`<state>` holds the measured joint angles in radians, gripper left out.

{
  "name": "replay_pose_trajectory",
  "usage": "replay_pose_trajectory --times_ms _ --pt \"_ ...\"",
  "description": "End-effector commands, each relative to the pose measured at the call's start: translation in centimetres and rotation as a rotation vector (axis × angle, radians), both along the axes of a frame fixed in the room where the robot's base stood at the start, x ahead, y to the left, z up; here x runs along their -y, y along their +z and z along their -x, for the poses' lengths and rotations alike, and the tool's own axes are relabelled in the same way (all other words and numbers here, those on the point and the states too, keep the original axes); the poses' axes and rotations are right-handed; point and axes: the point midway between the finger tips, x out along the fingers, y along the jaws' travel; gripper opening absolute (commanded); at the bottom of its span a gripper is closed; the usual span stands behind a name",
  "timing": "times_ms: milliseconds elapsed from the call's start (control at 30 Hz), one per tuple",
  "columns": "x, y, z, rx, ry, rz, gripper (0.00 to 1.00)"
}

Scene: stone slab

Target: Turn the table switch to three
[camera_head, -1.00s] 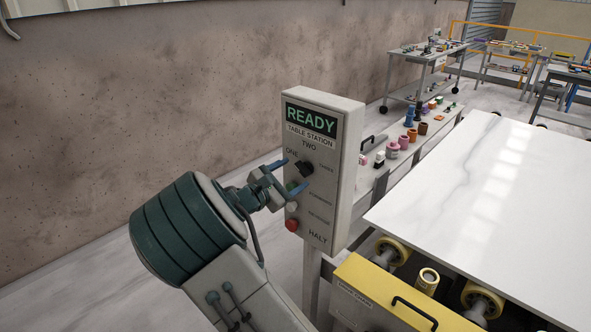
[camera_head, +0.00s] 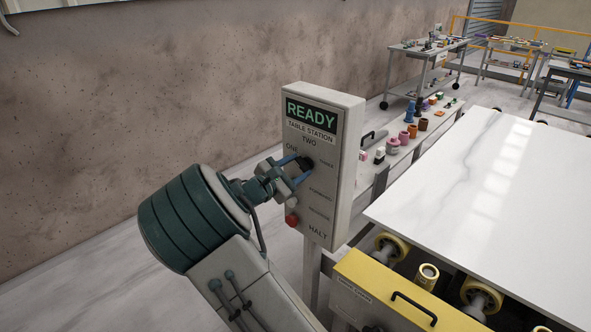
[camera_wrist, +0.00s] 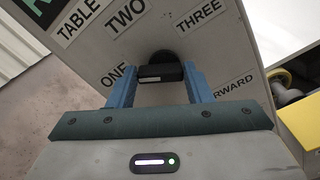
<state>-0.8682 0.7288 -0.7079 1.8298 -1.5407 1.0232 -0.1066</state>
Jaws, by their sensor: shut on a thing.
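The table station panel (camera_head: 348,150) is a grey upright box with a green READY sign and the labels ONE, TWO and THREE around a black rotary switch (camera_head: 306,163). In the wrist view the black switch (camera_wrist: 160,73) sits between the blue fingers of my gripper (camera_wrist: 159,82), which are shut on it. The labels ONE (camera_wrist: 119,75), TWO (camera_wrist: 126,16) and THREE (camera_wrist: 200,8) are readable there. In the head view my gripper (camera_head: 301,170) reaches the panel from the left and partly covers the area below the switch.
Below the switch are FORWARD and REVERSE labels and a red HALT button (camera_head: 292,220). Several small coloured items stand on a shelf behind the panel.

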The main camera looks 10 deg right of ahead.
Motion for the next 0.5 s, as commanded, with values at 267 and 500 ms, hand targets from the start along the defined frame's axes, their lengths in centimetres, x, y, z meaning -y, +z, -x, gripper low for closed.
replay_pose_trajectory --times_ms 267,500 --pt "0.00 -0.71 0.09 0.110 0.000 -0.083 0.23" --pt "0.09 -0.98 0.20 0.274 0.000 -0.202 0.23"
